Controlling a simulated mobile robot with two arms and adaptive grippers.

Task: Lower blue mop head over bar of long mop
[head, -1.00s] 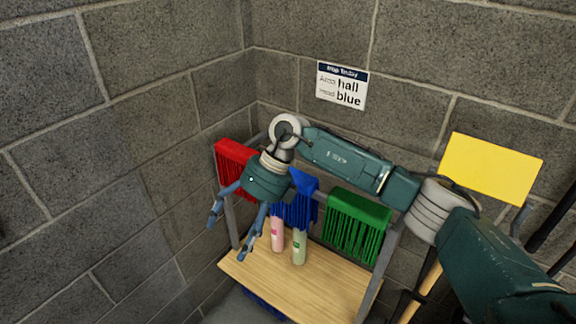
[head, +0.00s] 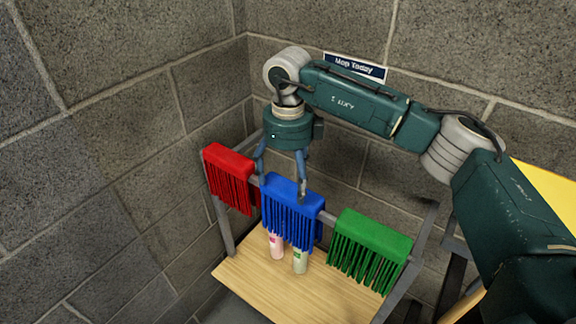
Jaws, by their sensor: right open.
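The blue mop head (head: 292,213) hangs on the rack's rail between a red and a green one, its strands hanging down. My right gripper (head: 282,190) is open and directly over it, fingers pointing down. One fingertip is at its left top edge and the other overlaps its top right part. I cannot tell whether they touch it. The long mop and its bar cannot be made out here. My left gripper is not in view.
The red mop head (head: 230,180) hangs left and the green mop head (head: 370,250) right. A pink bottle (head: 277,246) and a pale green bottle (head: 300,261) stand on the wooden shelf (head: 330,293) below. A yellow panel (head: 548,195) is at right, partly behind my arm.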

